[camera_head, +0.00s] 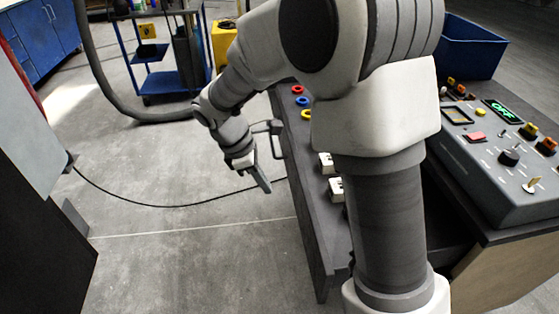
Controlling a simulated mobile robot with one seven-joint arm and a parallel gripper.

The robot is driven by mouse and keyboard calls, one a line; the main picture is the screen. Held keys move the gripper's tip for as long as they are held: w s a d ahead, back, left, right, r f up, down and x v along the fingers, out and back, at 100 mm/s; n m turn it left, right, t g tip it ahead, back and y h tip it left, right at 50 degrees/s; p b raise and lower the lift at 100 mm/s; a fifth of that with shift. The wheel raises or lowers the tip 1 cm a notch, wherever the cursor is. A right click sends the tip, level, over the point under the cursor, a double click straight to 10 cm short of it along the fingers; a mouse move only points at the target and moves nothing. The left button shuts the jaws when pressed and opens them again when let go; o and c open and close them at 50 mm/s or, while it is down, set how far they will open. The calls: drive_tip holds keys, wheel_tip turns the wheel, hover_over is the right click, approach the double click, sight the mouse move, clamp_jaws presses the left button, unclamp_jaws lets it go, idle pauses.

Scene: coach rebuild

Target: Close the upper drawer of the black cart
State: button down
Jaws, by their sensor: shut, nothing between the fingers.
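The black cart (455,235) stands at the right, mostly behind my arm. Its dark upper drawer (305,197) is pulled out to the left, and its front panel faces the open floor. A dark handle (268,127) sticks out from the drawer front. My gripper (264,184) points downward, shut and empty, just left of the drawer front and nearer the camera than the handle. I cannot tell whether it touches the front. Coloured rings (297,90) and white blocks (326,163) lie inside the drawer. My arm hides much of the drawer.
A grey control console (500,150) and a blue bin (468,45) stand on the right. A blue trolley (165,80) and yellow object (223,42) stand at the back. A black cable (150,205) crosses the floor. A dark cabinet (45,250) borders the left; the floor between is clear.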

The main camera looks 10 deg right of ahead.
sight(300, 213)
drive_tip(key=w+d+r+b+x, duration=0.1)
drive_tip(key=b+x, duration=0.3)
drive_tip(key=x, duration=0.8)
drive_tip(key=shift+d+f+n, duration=0.3)
drive_tip(key=shift+d+n, duration=0.1)
drive_tip(key=shift+d, duration=0.4)
drive_tip(key=shift+d, duration=0.1)
drive_tip(key=shift+d, duration=0.25)
drive_tip(key=d+p, duration=1.1)
drive_tip(key=d, duration=2.4)
drive_tip(key=shift+p, duration=0.3)
